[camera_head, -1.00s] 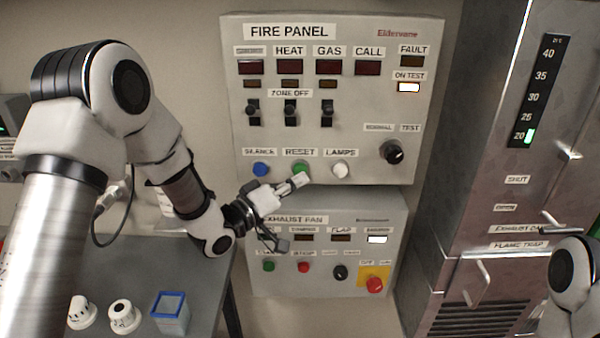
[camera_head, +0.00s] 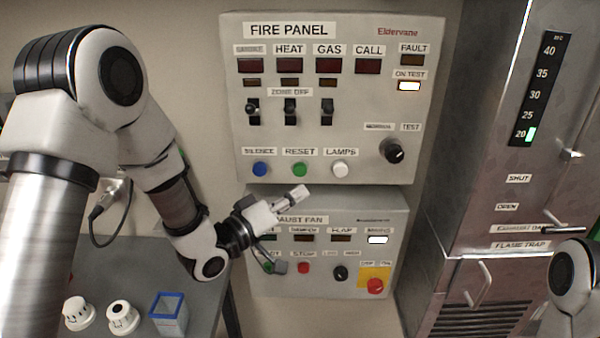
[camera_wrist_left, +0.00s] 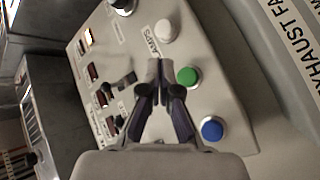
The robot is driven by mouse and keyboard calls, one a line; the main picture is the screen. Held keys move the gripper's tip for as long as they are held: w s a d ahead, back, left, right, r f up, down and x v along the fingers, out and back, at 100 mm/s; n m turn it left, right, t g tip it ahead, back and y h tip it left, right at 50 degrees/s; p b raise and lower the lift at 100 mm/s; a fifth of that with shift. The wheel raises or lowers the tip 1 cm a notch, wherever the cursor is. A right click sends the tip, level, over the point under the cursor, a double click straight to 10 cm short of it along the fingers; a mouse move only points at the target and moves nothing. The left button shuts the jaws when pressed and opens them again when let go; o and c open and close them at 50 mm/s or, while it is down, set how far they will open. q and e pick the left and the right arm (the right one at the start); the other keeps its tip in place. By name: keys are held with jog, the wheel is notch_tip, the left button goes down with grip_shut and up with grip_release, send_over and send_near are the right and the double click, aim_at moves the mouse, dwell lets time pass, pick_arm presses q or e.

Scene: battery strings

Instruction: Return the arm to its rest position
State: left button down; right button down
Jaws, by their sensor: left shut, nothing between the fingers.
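My left arm comes in from the left in the head view. Its left gripper (camera_head: 298,194) is shut and empty, in front of the gap between the fire panel (camera_head: 430,110) and the exhaust fan panel (camera_head: 330,285). It is below the green RESET button (camera_head: 300,169), apart from it as far as the view shows. In the left wrist view the closed fingers (camera_wrist_left: 158,72) show beside the green button (camera_wrist_left: 187,77). The white LAMPS button (camera_wrist_left: 165,30) and blue SILENCE button (camera_wrist_left: 212,129) are near. My right gripper is out of view; only part of my right arm shows at the lower right.
A grey table (camera_head: 205,250) at the lower left holds two white knobbed items (camera_head: 123,317) and a blue-rimmed container (camera_head: 170,313). A metal cabinet (camera_head: 480,160) with handles stands on the right. A red emergency button (camera_head: 375,286) is on the fan panel.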

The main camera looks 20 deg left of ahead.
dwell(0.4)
pick_arm(q)
jog(key=s+f+n+g+y+b, duration=0.1)
jog(key=s+f+g+y, duration=0.3)
jog(key=f, duration=1.1)
jog(key=s+f+n+g+b, duration=0.15)
jog(key=s+f, duration=0.45)
jog(key=f, duration=0.8)
jog(key=s+a+f+m+g+y, duration=0.2)
jog(key=s+f+g, duration=0.3)
jog(key=s, duration=0.6)
jog(key=s+a+f+m+g+y, duration=0.3)
jog(key=s+f, duration=0.5)
jog(key=s, duration=0.4)
jog(key=a+m+g, duration=0.1)
jog(key=a+g, duration=0.1)
jog(key=shift+a+f+g+b, duration=0.2)
jog(key=shift+f+g+b, duration=0.1)
jog(key=shift+g, duration=0.05)
